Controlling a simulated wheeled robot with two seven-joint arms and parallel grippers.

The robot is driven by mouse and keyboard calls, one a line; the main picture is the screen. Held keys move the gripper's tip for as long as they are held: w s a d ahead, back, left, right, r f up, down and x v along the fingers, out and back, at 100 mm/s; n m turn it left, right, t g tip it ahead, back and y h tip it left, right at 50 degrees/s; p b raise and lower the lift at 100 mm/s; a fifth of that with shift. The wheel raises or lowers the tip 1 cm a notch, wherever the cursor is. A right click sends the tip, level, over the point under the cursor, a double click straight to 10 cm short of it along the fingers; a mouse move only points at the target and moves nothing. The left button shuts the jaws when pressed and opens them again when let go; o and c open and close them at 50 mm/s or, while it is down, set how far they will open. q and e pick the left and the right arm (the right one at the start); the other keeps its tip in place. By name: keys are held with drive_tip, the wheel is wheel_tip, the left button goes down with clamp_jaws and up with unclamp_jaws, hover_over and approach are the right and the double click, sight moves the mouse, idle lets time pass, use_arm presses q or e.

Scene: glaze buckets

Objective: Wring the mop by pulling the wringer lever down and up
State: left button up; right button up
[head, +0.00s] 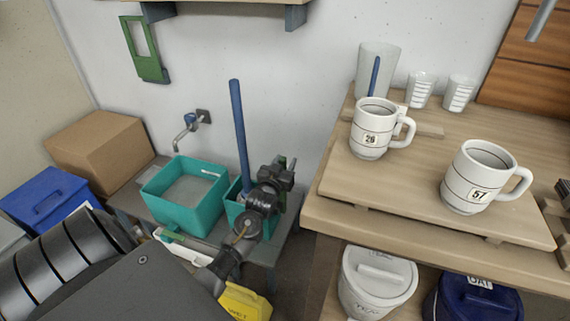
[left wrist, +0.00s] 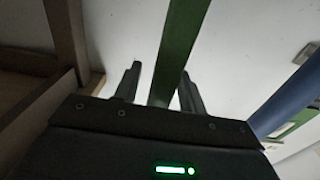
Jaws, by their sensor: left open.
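The blue mop handle (head: 240,130) stands nearly upright in the smaller teal bucket (head: 232,215); the mop head is hidden. My left gripper (head: 281,173) is just right of the handle, above this bucket, and covers part of it. In the left wrist view, a green bar (left wrist: 182,45), which looks like the wringer lever, passes between the two open fingers of my left gripper (left wrist: 160,88). I cannot tell whether either finger touches it. The blue handle (left wrist: 287,105) is to the right there, apart from the fingers. My right gripper is out of view.
A larger teal bucket (head: 183,205) stands left of the mop bucket, under a wall tap (head: 187,128). A wooden bench (head: 330,215) with white mugs (head: 372,128) is close on the right. A yellow object (head: 243,302) is below. A green frame (head: 145,48) is on the wall.

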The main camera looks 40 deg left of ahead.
use_arm(q)
drive_tip(key=shift+w, duration=0.15)
drive_tip(key=shift+c, duration=0.3)
clamp_jaws()
